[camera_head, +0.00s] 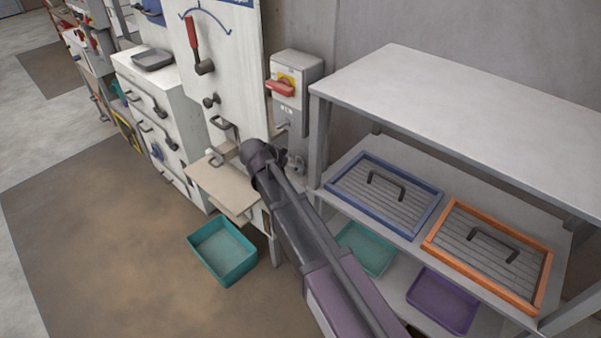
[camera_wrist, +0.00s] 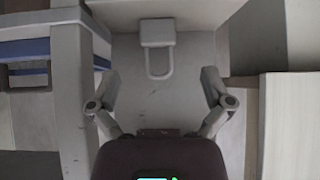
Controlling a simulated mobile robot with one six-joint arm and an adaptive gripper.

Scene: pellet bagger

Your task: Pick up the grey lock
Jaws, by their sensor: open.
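The grey lock (camera_wrist: 157,33) shows in the upper middle of the wrist view, a blocky body with a U-shaped shackle below it in the picture. It is in front of a plain grey surface. My gripper (camera_wrist: 159,75) is open, with one finger on each side of the picture. The shackle appears between the fingertips, and the body lies beyond them. Nothing is held, and I see no contact. In the camera_head view my arm reaches toward the gap between the white machine (camera_head: 240,50) and the shelf unit. I cannot make out the lock clearly there.
A grey switch box (camera_head: 296,68) with a red handle (camera_head: 283,87) is above my wrist. The shelf unit (camera_head: 440,95) stands close on the right, holding a blue-framed tray (camera_head: 345,190) and an orange-framed tray (camera_head: 433,243). A teal bin (camera_head: 225,267) lies below, left of my arm.

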